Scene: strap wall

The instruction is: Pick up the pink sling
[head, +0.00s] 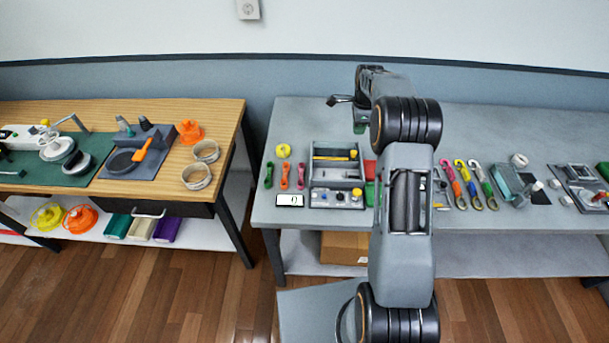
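A pink sling (451,180) lies on the grey table (267,215), just right of my arm. It is a long strap with a metal ring at its near end. My gripper (336,100) is small and dark at the far end of my arm. It is above the back of the grey table, left of the pink sling and apart from it. I cannot make out whether its fingers are open. Nothing is visibly held.
A grey tray (337,184), small coloured straps (284,177) and a yellow roll (283,150) lie left of my arm. Grey devices (507,181) stand right of the slings. My arm hides part of the table. A wooden table (222,115) stands at left, across a gap.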

